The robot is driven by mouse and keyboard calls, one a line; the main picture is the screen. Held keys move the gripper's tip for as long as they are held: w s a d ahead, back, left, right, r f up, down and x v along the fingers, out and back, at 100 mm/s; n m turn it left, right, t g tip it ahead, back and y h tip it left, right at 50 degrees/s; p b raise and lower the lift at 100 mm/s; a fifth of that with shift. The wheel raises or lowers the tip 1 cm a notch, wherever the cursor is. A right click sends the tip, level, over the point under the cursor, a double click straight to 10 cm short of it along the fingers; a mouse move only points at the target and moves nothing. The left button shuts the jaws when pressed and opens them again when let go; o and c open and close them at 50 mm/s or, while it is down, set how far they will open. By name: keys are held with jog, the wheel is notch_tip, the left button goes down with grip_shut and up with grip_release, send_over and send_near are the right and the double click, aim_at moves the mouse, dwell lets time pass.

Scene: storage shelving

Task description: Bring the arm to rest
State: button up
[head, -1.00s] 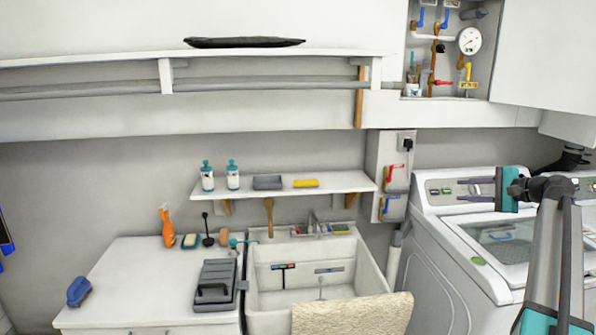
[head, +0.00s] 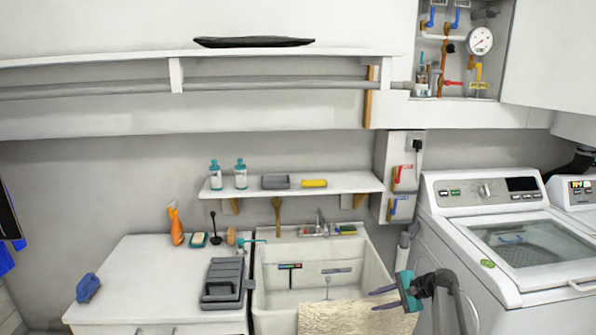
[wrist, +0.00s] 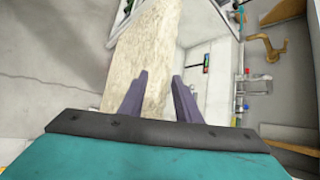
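My gripper (head: 384,297) is in front of the sink's right side in the head view, beside the washing machine, with its fingers pointing left. In the wrist view the two purple-grey fingers (wrist: 157,95) stand apart with nothing between them. Behind them lies a beige textured towel (wrist: 140,55). The same towel (head: 340,316) hangs over the front edge of the white sink (head: 372,262) in the head view. I cannot tell whether the fingers touch the towel.
A white washing machine (head: 465,240) stands to the right, close to my arm. A white counter (head: 150,275) on the left bears a grey case (head: 223,280), a blue brush (head: 88,288) and an orange spray bottle (head: 176,225). A wall shelf (head: 345,183) hangs above the sink.

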jog(key=s+a+f+n+g+h, duration=0.1)
jog(key=s+a+f+n+g, duration=0.1)
jog(key=s+a+f, duration=0.55)
jog(key=s+a+f+n+g, duration=0.1)
jog(key=s+a+f+g, duration=0.25)
jog(key=s+f, duration=0.65)
jog(key=s+a+f+n+g+h, duration=0.1)
jog(key=s+a+f+n+g, duration=0.1)
jog(key=s+a+f, duration=0.55)
jog(key=s+f+n+g+h, duration=0.1)
jog(key=s+f, duration=0.2)
jog(key=s, duration=0.3)
jog(key=s+f+n+h, duration=0.1)
jog(key=s+f, duration=0.2)
jog(key=s, duration=0.2)
jog(key=s+d+n+g+h, duration=0.1)
jog(key=s+d+n+h, duration=0.1)
jog(key=s, duration=0.5)
jog(key=s+d+f+n+g+h, duration=0.1)
jog(key=s+d+n+h, duration=0.1)
jog(key=s+d+n, duration=0.3)
jog(key=shift+s+d+f, duration=0.25)
jog(key=shift+s+d, duration=0.15)
jog(key=shift+s, duration=1.25)
